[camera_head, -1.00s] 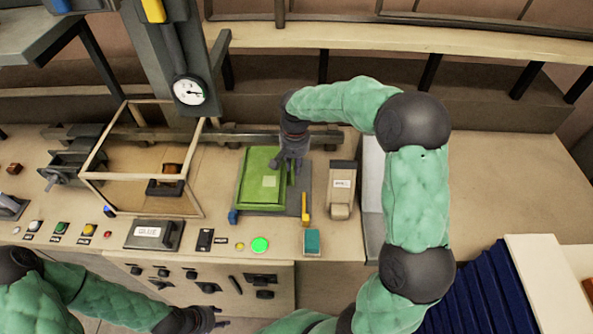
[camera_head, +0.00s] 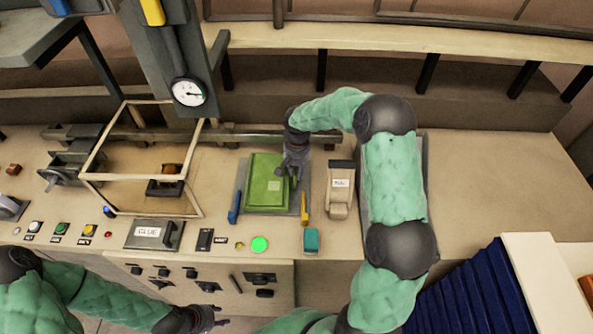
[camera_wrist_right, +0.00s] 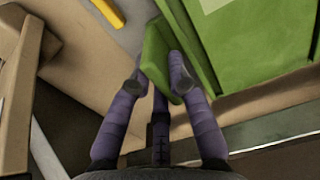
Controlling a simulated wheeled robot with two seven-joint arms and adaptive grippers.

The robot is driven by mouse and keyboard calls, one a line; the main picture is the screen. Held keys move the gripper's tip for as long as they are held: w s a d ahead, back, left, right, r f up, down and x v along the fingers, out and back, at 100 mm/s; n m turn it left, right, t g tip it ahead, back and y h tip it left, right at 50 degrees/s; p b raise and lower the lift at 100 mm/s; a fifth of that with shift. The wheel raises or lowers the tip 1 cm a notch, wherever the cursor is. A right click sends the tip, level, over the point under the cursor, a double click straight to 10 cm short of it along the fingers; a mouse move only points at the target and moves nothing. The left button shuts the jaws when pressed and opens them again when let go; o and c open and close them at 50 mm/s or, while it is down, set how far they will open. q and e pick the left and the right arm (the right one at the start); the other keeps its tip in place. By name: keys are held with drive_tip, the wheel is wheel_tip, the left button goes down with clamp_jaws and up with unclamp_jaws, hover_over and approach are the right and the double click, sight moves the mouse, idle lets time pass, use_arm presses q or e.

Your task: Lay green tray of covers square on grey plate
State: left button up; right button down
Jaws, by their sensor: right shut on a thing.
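The green tray (camera_head: 266,192) lies over the grey plate (camera_head: 295,206), with grey margins showing at its left, right and near sides. It looks close to square with the plate, and a pale label shows on top. My right gripper (camera_head: 289,172) is at the tray's right side. In the right wrist view its fingers (camera_wrist_right: 158,75) are shut on a green tab beside the tray body (camera_wrist_right: 260,45). I cannot tell whether the tray rests fully flat. My left gripper (camera_head: 217,318) hangs low at the front, away from the tray; its fingers are too small to read.
A blue lever (camera_head: 234,207) stands left of the plate and a yellow lever (camera_head: 304,207) right of it. A beige stapler-like device (camera_head: 340,190) stands further right. A framed box (camera_head: 140,160) and gauge column (camera_head: 188,92) are at left. A lit green button (camera_head: 260,244) is in front.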

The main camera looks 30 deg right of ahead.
drive_tip(key=shift+f, duration=0.1)
drive_tip(key=c, duration=1.2)
unclamp_jaws()
wheel_tip(320, 180, up, 12)
drive_tip(key=shift+r, duration=0.15)
